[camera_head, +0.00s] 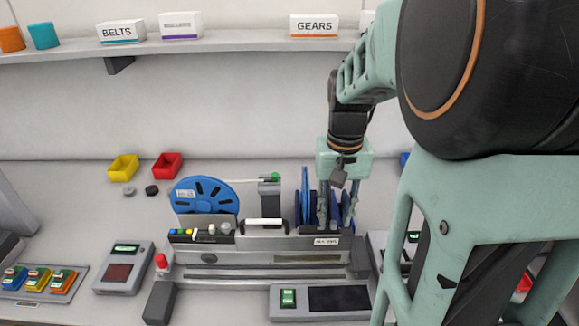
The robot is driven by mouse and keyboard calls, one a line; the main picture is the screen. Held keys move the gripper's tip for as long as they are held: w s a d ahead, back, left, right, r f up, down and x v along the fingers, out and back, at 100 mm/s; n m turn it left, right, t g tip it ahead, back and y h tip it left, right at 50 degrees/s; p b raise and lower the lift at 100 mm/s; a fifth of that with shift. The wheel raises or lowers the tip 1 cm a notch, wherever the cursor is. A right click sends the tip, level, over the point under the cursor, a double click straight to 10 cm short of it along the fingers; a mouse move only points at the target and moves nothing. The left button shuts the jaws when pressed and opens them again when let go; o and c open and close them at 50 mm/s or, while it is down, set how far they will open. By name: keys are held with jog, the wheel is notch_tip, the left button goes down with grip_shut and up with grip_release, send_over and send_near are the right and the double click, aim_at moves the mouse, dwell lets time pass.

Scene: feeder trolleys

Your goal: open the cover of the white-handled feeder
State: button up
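The white-handled feeder (262,243) is a dark and grey unit in the middle of the bench. Its white handle bar (264,222) lies flat along the top. A large blue reel (204,194) stands upright at its left rear. I cannot make out the state of its cover. My gripper (337,222) points down to the right of the handle, beside upright blue reels (305,203). Its two fingers stand apart, with some blue showing between them. Whether they touch a reel is unclear. My arm hides the bench to the right.
A red knob (161,261) stands at the feeder's left. A device with a dark screen (325,299) sits in front, and another device (122,269) is at left. Yellow (123,167) and red (167,166) bins stand behind. A shelf (230,44) with labelled boxes runs above.

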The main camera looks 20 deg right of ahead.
jog(key=shift+f, duration=0.65)
grip_shut()
